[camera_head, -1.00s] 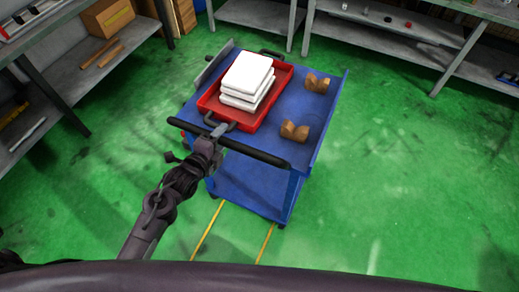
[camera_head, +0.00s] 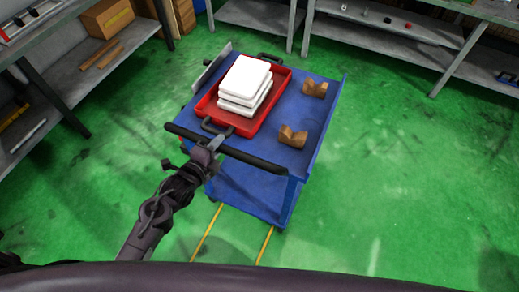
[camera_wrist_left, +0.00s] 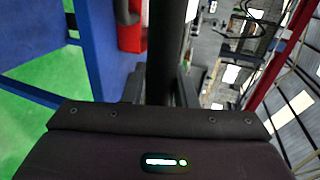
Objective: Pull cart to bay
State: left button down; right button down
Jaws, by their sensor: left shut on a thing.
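The blue cart (camera_head: 300,160) stands on the green floor ahead of me. On its top are a red tray (camera_head: 251,127) with a stack of white blocks (camera_head: 245,85) and two brown V-shaped blocks (camera_head: 293,137). The cart's black handle bar (camera_head: 250,158) runs along its near side. My left gripper (camera_head: 213,147) is shut on the handle bar, left of its middle. In the left wrist view the bar (camera_wrist_left: 167,50) runs between the fingers. My right gripper is not in view.
Yellow floor lines (camera_head: 207,232) run from under the cart toward me. Grey shelving (camera_head: 60,90) stands at the left, and grey benches (camera_head: 400,35) line the back. Open green floor (camera_head: 420,180) lies to the right.

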pick_arm(q)
jog(key=s+a+p, duration=0.3)
jog(key=s+a, duration=0.1)
jog(key=s, duration=0.7)
jog(key=s+a+p, duration=0.3)
jog(key=s+a, duration=0.1)
jog(key=s, duration=0.8)
jog(key=s+a+p, duration=0.3)
jog(key=s+a, duration=0.2)
jog(key=s, duration=0.7)
jog(key=shift+s, duration=0.2)
dwell(1.0)
